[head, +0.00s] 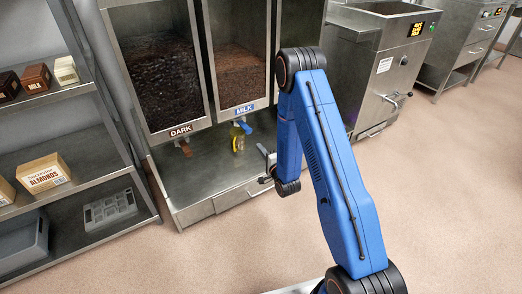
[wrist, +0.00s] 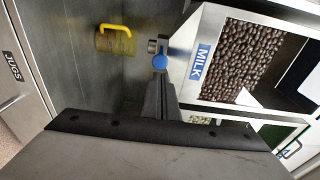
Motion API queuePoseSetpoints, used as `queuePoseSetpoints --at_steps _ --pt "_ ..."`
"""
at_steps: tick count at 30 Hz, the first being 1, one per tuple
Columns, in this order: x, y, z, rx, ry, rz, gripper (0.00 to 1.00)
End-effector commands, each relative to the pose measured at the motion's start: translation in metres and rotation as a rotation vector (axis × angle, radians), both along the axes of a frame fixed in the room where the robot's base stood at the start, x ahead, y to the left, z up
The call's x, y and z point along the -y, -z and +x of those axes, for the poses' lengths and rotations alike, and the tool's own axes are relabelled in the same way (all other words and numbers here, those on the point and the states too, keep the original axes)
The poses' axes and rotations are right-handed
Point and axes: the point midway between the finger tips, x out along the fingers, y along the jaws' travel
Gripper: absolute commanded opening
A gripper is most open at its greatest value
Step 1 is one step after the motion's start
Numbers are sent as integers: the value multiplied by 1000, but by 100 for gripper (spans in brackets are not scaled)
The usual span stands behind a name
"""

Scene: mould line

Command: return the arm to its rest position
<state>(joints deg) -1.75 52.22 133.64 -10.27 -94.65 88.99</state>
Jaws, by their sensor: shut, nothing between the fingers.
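My arm (head: 335,165) is blue and reaches out over the floor toward the dispenser cabinet. My gripper (head: 262,150) hangs at its far end in the head view, partly behind my arm. In the wrist view my gripper (wrist: 158,82) has its dark fingers together with nothing between them. The fingers point toward the blue-knobbed tap (wrist: 160,62) of the MILK dispenser. A jug (wrist: 103,43) with a yellow handle stands beside that tap, apart from my fingers. The jug also shows in the head view (head: 236,142) on the cabinet.
The DARK hopper (head: 160,80) and MILK hopper (head: 238,60) stand behind the steel counter (head: 205,178). A shelf rack (head: 75,160) with boxes and a grey mould (head: 110,208) is at the left. Steel machines (head: 385,75) line the right back. The floor (head: 450,190) at the right is clear.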

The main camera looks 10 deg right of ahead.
Motion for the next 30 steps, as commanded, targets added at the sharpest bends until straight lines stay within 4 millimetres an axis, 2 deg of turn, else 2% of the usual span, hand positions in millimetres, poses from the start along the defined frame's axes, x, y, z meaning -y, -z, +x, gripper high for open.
queuePoseSetpoints --at_steps 21,30 --pt "0 0 0 -1 0 0 0" --pt "14 -13 -19 -47 -24 -10 0"
